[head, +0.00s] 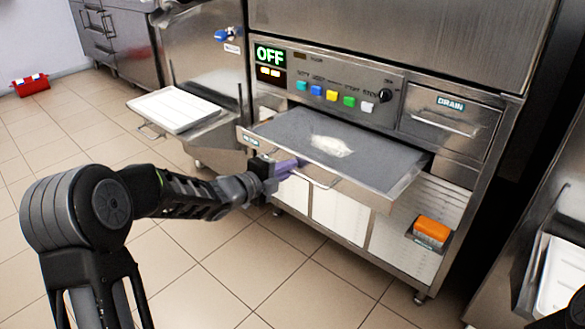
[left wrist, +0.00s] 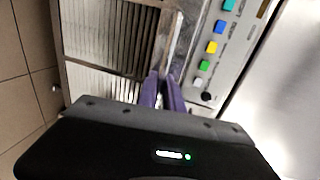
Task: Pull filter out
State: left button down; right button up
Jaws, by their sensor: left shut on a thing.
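The filter (head: 375,152) is a flat grey drawer with a metal front and a whitish patch on top. It sticks out from the freezer front, below the control panel. In the left wrist view the purple fingers (left wrist: 163,88) meet at the drawer's front edge; the exact grip on the handle is hard to see there.
The freezer panel shows a green OFF display (head: 270,55) and several coloured buttons. A closed DRAIN drawer (head: 450,115) is at the right. A white tray (head: 175,109) sits on a shelf at the left. An orange object (head: 432,230) is on the lower front. The tiled floor ahead is clear.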

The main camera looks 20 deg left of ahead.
pick_arm(q)
jog(key=c, duration=1.8)
grip_release()
jog(key=shift+o, duration=0.2)
jog(key=p+v, duration=0.1)
jog(key=v, duration=0.7)
jog(key=shift+p, duration=0.35)
jog(key=shift+f, duration=0.1)
